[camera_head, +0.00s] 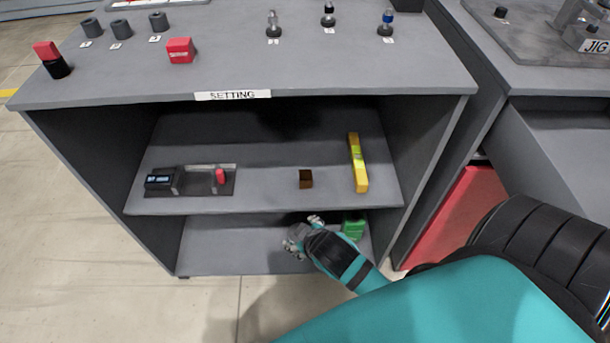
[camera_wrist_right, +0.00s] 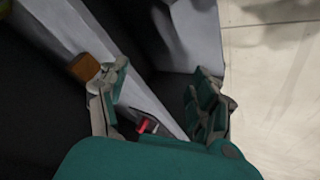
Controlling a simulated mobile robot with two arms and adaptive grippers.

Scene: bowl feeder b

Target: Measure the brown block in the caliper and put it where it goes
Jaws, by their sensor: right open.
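The small brown block (camera_head: 306,179) sits on the upper shelf of the cabinet, right of the middle. It also shows in the right wrist view (camera_wrist_right: 84,67), beside the outer side of the left finger. The caliper (camera_head: 190,181), with a dark display and a red part, lies on the same shelf to the left. Its red part seems to show between the fingers in the wrist view (camera_wrist_right: 144,125). My right gripper (camera_head: 303,228) is open and empty, in front of the shelf and lower than the block in the picture. My left gripper is not in view.
A yellow level (camera_head: 357,165) stands right of the block. A green object (camera_head: 353,225) is on the lower shelf, partly behind my arm. The cabinet top (camera_head: 235,65) carries grey rings, red pieces and small pegs. The shelf between caliper and block is clear.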

